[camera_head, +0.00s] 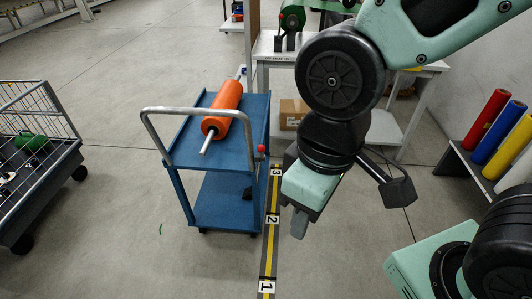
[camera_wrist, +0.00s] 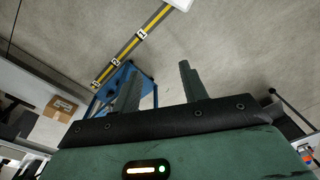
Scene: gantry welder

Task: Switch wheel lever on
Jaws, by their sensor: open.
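A lever with a red ball knob (camera_head: 261,149) sticks up at the front right corner of the blue cart (camera_head: 206,208) in the head view. The cart also shows in the wrist view (camera_wrist: 122,76), partly hidden behind a finger; I cannot make out the red knob there. My gripper (camera_head: 299,230) points down, to the right of the cart and apart from it. In the wrist view my gripper (camera_wrist: 160,68) has its two fingers spread wide with nothing between them.
A wire-sided trolley (camera_head: 50,185) stands at left, a workbench (camera_head: 275,55) behind, and a rack with coloured rolls (camera_head: 486,119) at right. Floor in front is clear.

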